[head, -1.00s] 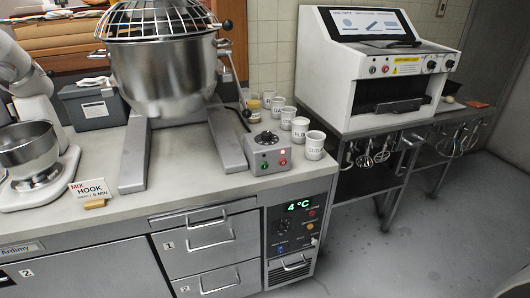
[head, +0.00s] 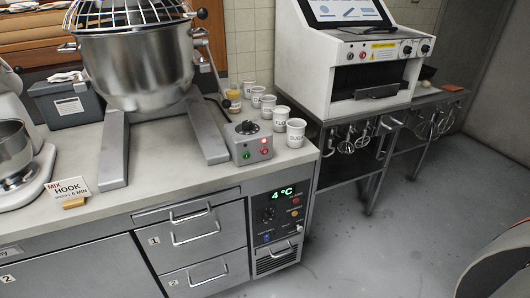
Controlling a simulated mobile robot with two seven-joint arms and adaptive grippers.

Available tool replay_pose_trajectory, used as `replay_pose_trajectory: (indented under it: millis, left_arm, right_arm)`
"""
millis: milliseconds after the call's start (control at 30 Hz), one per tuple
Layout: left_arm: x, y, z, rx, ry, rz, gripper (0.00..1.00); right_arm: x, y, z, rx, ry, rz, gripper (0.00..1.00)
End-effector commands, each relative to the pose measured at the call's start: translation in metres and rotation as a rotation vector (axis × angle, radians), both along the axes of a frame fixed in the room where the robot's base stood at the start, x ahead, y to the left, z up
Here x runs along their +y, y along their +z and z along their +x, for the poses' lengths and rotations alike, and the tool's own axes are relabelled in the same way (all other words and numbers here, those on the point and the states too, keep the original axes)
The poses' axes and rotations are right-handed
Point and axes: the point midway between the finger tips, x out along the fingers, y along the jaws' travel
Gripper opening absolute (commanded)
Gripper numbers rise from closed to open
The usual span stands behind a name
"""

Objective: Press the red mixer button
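The mixer's grey control box (head: 248,142) stands on the counter at the foot of the mixer's right leg. It has a dark dial on top and small buttons on its front. The red mixer button (head: 264,151) is at the right of that front, and a green button (head: 246,155) is at the left. A small red light shows above the red button. The large steel mixer bowl (head: 138,65) with its wire guard stands behind and to the left. Neither of my grippers is in view.
Several labelled white cups (head: 296,133) stand close behind and right of the box. A red button (head: 296,199) is on the fridge panel below. A dark rounded object (head: 503,268) is at bottom right.

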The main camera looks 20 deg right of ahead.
Motion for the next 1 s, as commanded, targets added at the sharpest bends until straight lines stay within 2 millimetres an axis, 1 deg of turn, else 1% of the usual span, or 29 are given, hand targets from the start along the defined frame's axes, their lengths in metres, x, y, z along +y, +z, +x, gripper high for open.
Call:
replay_pose_trajectory:
  millis: [33, 67, 100, 133, 1000]
  left_arm:
    - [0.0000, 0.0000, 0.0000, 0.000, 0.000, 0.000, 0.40]
    - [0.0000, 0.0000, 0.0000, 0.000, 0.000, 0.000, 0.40]
    - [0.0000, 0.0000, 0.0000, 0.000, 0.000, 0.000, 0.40]
    - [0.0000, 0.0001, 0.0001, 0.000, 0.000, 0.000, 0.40]
    - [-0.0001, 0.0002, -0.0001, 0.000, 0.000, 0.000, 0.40]
  right_arm:
    - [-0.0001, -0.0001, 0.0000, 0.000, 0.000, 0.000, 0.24]
    - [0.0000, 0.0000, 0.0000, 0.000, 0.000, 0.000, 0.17]
    - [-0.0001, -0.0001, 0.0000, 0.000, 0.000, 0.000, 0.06]
    - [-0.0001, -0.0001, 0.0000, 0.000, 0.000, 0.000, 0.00]
    - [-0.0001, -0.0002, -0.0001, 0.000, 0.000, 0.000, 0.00]
